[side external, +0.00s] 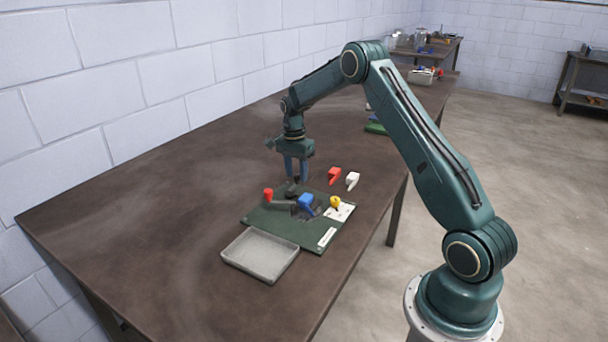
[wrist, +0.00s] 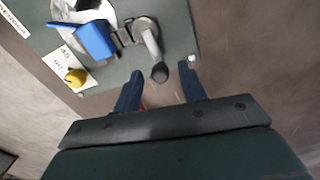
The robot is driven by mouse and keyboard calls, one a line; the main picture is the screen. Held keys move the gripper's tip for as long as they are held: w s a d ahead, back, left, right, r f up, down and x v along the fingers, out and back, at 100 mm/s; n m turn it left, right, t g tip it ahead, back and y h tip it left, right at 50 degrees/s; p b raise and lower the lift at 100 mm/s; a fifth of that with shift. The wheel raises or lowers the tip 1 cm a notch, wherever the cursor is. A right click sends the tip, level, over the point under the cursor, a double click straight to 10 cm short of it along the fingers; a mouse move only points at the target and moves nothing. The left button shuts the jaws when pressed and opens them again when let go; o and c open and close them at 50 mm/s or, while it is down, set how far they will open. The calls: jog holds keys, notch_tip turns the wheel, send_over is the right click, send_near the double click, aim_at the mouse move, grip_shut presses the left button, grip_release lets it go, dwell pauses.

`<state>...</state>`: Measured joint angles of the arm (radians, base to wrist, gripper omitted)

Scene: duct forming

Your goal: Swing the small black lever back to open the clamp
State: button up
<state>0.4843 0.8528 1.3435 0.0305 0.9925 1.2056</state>
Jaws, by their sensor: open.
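The small lever (wrist: 150,45) shows in the wrist view as a grey arm on a round pivot, ending in a black knob (wrist: 160,73). The knob lies between the fingertips in that picture; I see no contact. In the side view a small dark part (side external: 291,189) stands just below my gripper (side external: 297,180), at the far edge of the green board (side external: 262,218). My gripper also shows in the wrist view (wrist: 160,71), with its fingers apart and nothing held. The blue block (side external: 306,201) of the fixture sits next to the lever's pivot, and also shows in the wrist view (wrist: 96,40).
The table's left side is clear.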

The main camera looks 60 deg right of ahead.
jog(key=shift+f, duration=0.15)
grip_shut()
